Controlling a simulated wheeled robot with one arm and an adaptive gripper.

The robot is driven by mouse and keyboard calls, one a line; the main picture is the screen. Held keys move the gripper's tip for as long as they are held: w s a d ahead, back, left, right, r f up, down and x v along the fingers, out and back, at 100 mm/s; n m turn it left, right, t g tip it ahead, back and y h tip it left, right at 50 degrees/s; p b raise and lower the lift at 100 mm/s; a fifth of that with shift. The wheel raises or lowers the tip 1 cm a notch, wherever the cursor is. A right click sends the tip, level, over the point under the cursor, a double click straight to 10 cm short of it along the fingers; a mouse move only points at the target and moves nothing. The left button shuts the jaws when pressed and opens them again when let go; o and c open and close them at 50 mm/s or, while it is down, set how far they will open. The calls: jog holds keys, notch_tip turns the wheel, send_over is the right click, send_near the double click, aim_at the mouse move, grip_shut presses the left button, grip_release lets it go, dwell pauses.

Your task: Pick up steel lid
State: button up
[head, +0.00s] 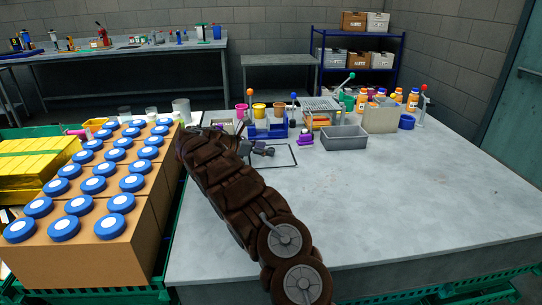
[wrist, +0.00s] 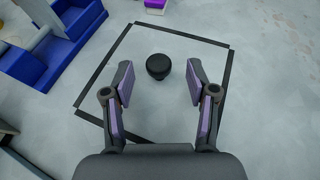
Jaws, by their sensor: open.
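In the wrist view a small dark round piece (wrist: 158,66) with a flat top sits inside a black square outline (wrist: 222,80) on the grey table. It is the only lid-like thing there; I cannot tell if it is steel. My gripper (wrist: 159,74) is open, with one purple-padded finger on each side of the dark piece and no visible contact. The height of the fingers above the table is hard to judge. In the head view my gripper (head: 263,150) is over the outlined square (head: 292,164), and the dark piece cannot be made out there.
A blue holder (wrist: 62,40) stands left of the square and also shows in the head view (head: 268,131). A purple item (head: 305,140) and a grey bin (head: 344,138) are to the right. Boxes with blue-lidded jars (head: 110,226) line the left. The table's right side is clear.

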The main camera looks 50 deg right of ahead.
aim_at(283, 157)
jog(key=shift+x, duration=1.7)
grip_shut()
